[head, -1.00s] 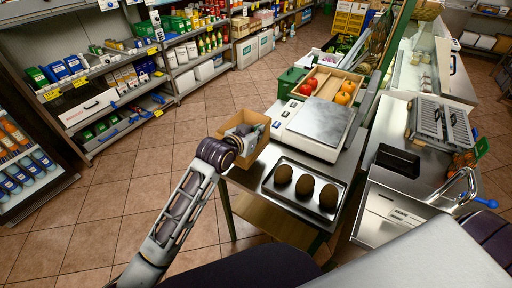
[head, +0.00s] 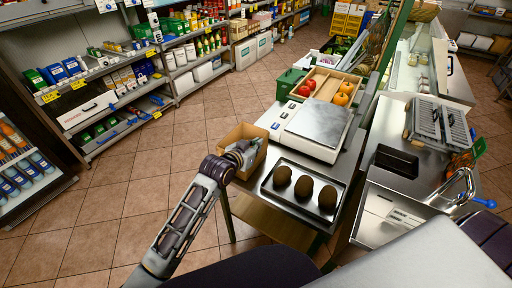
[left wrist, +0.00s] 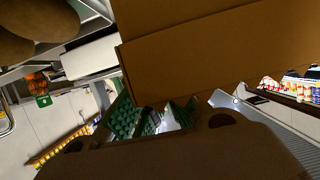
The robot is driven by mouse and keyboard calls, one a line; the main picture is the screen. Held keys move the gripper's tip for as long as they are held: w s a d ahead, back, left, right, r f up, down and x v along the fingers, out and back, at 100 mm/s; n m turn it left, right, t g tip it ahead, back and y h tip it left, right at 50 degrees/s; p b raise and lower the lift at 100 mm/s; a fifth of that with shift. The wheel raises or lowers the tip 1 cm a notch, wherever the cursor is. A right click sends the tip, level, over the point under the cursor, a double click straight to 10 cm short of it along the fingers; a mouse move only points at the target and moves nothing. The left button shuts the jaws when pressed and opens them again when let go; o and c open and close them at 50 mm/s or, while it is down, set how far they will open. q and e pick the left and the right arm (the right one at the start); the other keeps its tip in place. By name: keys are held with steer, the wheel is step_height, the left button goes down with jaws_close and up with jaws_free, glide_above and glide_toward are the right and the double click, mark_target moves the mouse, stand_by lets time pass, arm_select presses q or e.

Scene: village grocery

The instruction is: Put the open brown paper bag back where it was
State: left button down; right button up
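The open brown paper bag (head: 256,160) is at the left edge of the steel table in the head view, its mouth facing up. Whether its base touches the table cannot be told. My left gripper (head: 240,151) reaches into the bag's mouth at its near left side and appears shut on its wall; the fingertips are partly hidden. In the left wrist view, the bag's brown walls (left wrist: 210,60) fill much of the picture, very close. My right gripper is not in view.
A dark tray (head: 268,187) with three brown round items (head: 304,187) lies right of the bag. A scale (head: 316,130) stands behind it, with a wooden crate of vegetables (head: 333,88) and a green box (head: 290,80) farther back. Open tiled floor lies left of the table.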

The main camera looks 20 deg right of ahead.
arm_select(q)
steer(key=c, duration=2)
jaws_free()
steer(key=shift+f, duration=0.25)
steer(key=shift+c, duration=0.2)
steer(key=o, duration=0.4)
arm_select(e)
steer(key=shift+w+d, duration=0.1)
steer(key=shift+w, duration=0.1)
arm_select(q)
steer(key=shift+r, duration=0.15)
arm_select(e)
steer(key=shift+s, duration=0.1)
